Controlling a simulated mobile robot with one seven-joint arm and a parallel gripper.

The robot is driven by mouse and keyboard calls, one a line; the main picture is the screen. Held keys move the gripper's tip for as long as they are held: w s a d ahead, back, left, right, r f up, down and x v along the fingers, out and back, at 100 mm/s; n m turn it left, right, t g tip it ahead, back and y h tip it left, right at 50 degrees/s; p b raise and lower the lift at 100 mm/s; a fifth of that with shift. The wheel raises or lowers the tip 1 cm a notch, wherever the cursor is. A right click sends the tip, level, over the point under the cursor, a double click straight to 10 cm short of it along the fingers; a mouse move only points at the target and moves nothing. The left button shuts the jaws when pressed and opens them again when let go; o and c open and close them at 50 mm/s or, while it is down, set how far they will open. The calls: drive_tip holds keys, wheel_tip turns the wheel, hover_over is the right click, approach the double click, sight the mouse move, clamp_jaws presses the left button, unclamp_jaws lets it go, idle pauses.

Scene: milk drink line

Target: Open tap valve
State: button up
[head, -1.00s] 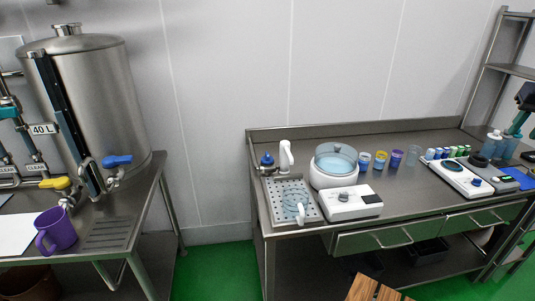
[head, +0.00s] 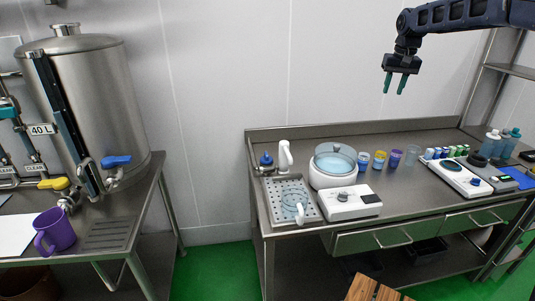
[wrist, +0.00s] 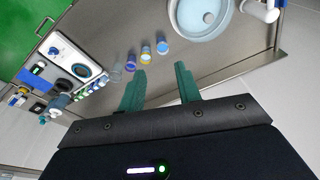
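A steel tank (head: 95,95) stands at the left. On its lower front are a tap with a blue lever handle (head: 116,161) and a tap with a yellow lever handle (head: 54,183). A small blue-topped fitting (head: 266,160) stands by the white spout (head: 285,157) on the right bench. I cannot tell which of these is the tap valve. My gripper (head: 395,88) hangs above the right bench, fingers pointing down, far from the tank. Its green fingers are apart with nothing between them; they also show in the wrist view (wrist: 161,75).
A purple mug (head: 54,230) stands on the left table below the yellow handle. The right bench (head: 400,185) holds a drip tray (head: 310,216), a water bath (head: 335,168), several cups, small instruments and bottles. A floor gap separates the two tables.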

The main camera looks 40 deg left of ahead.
drive_tip(key=a+f+n, duration=0.1)
drive_tip(key=a+f, duration=0.2)
drive_tip(key=a, duration=0.5)
drive_tip(key=a+f, duration=0.2)
drive_tip(key=a, duration=0.5)
drive_tip(key=n+g+h, duration=0.1)
drive_tip(key=n, duration=0.2)
hover_over(267, 158)
drive_tip(key=w+a, duration=0.2)
wheel_tip(267, 158, down, 19)
drive_tip(key=f, duration=1)
drive_tip(key=shift+s+d+f, duration=0.15)
drive_tip(key=shift+d, duration=0.15)
drive_tip(key=shift+c, duration=0.2)
clamp_jaws()
